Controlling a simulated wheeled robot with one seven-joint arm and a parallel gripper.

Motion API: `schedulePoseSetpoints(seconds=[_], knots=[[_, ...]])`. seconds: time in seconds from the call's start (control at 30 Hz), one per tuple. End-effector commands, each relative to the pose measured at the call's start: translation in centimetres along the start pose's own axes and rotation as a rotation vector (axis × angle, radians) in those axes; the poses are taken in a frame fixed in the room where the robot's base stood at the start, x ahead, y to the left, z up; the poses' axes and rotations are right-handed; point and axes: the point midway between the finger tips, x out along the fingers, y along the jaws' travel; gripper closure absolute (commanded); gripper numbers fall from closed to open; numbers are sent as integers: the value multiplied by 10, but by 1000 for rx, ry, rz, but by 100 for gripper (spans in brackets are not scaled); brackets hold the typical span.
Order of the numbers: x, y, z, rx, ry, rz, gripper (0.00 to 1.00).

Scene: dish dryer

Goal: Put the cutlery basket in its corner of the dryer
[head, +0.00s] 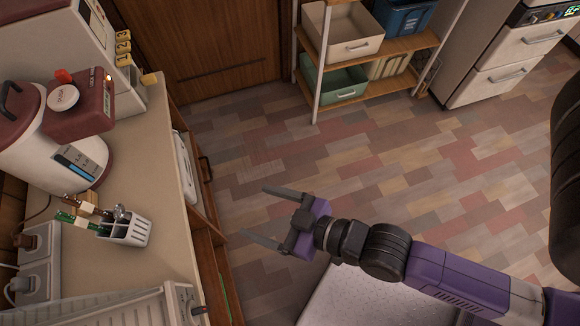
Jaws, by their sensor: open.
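The cutlery basket (124,232) is small, white and slotted. It stands on the counter at the left, with dark utensil ends showing at its top. Green and wooden handled items (76,216) lie to its left, touching or overlapping its edge; I cannot tell if they are in it. The dryer (172,301) is a white unit at the bottom left, just nearer than the basket and cut off by the picture's edge. Its inside and corner are mostly hidden. My gripper (254,212) is open and empty, over the floor to the right of the counter, apart from the basket.
A white and maroon water boiler (62,160) stands behind the basket, with a white appliance (85,45) farther back. A wall socket (35,276) is at the left. The counter's (160,215) right edge lies between my gripper and the basket. The floor (340,170) is open.

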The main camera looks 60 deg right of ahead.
Motion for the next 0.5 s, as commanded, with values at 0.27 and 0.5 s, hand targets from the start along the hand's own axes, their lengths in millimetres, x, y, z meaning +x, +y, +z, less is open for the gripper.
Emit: schedulePoseSetpoints(seconds=[0.27,0.5], knots=[[-108,24,-17,30,38,118,18],[-145,26,-35,37,64,147,15]])
